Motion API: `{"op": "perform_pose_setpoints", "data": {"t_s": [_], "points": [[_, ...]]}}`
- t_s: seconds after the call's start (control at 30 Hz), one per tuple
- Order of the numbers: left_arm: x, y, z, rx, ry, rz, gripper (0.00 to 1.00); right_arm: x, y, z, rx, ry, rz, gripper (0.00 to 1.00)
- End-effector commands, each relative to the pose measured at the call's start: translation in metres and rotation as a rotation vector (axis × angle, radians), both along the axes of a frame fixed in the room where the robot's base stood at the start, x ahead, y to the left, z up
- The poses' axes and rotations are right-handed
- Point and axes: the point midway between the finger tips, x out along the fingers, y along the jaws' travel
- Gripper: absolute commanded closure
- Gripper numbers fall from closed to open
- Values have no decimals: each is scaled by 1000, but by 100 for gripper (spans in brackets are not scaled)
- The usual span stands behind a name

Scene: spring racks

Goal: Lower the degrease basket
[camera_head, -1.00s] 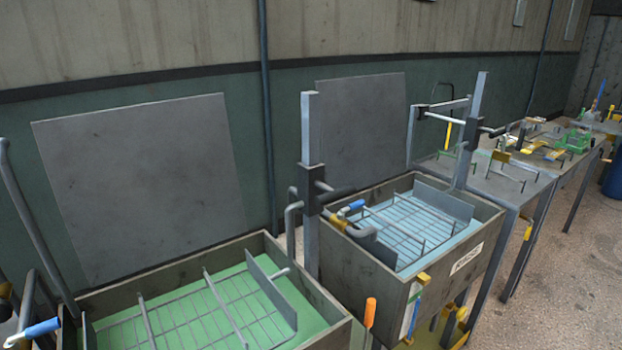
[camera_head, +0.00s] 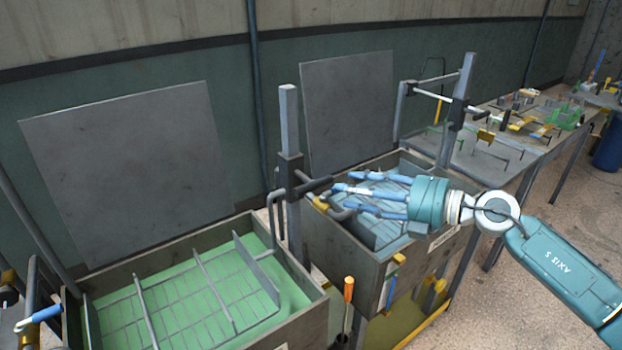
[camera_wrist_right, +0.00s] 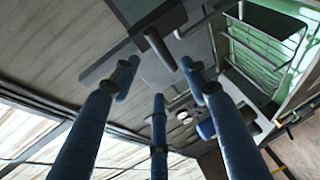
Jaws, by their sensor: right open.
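A wire basket (camera_head: 180,300) with crossbars and a grey end plate sits in the green liquid of the left tank (camera_head: 317,318). I cannot read a name on this tank. My right gripper (camera_head: 346,190) is open, with three blue fingers spread over the right-hand tank (camera_head: 340,246), pointing left towards the post between the tanks. Its fingers hide much of that tank's basket. In the wrist view the fingers (camera_wrist_right: 158,75) hold nothing, and the green tank's basket (camera_wrist_right: 262,50) shows at upper right.
A grey post (camera_head: 291,130) with a dark sliding block and a bent rod stands between the tanks. Another post (camera_head: 463,100) stands beyond the right tank. An orange-handled tool (camera_head: 348,290) stands in front. A bench (camera_head: 490,155) with small parts runs to the back right.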

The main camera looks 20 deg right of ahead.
Motion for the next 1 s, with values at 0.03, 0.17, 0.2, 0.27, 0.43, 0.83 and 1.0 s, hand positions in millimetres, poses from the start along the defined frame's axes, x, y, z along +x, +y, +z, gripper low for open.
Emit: {"op": "perform_pose_setpoints", "data": {"t_s": [0.03,0.17,0.2,0.27,0.43,0.83,1.0], "points": [[-1,-2,3,-2,0,1,60,1,2,1,-9,2,5,55],[-2,-6,12,-7,2,1,60,12,11,1,-6,2,4,55],[-2,-7,15,-8,3,2,60,17,17,1,-5,1,6,55],[-2,-8,21,-9,3,2,60,26,24,0,-3,2,5,55],[-3,-8,33,-10,3,1,60,50,47,-7,-3,3,4,55],[-4,-7,43,-8,5,-1,60,77,72,-19,-8,3,4,55],[-4,-6,42,-7,6,-2,60,77,72,-20,-9,3,3,55]]}}
